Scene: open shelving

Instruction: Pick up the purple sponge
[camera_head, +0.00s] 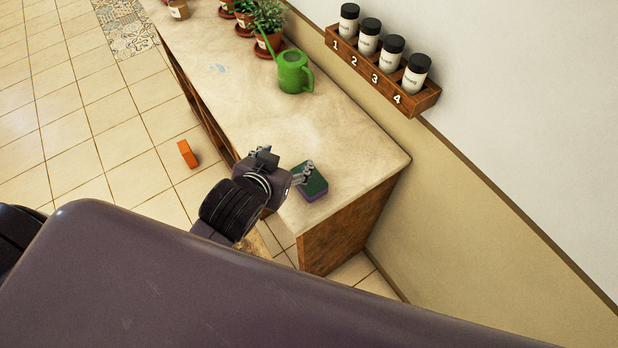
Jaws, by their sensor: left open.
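The purple sponge (313,190) lies on the counter near its front right end. Its top is dark green and its side is purple. My left gripper (304,172) is open and close beside the sponge, with its fingers at the sponge's left edge. I cannot tell whether the fingers touch it. My right gripper is not in view.
The counter (350,140) is mostly clear around the sponge. A green watering can (292,74) and potted plants (268,22) stand farther back. A wall rack (380,75) holds several numbered jars. An orange block (187,154) lies on the tiled floor.

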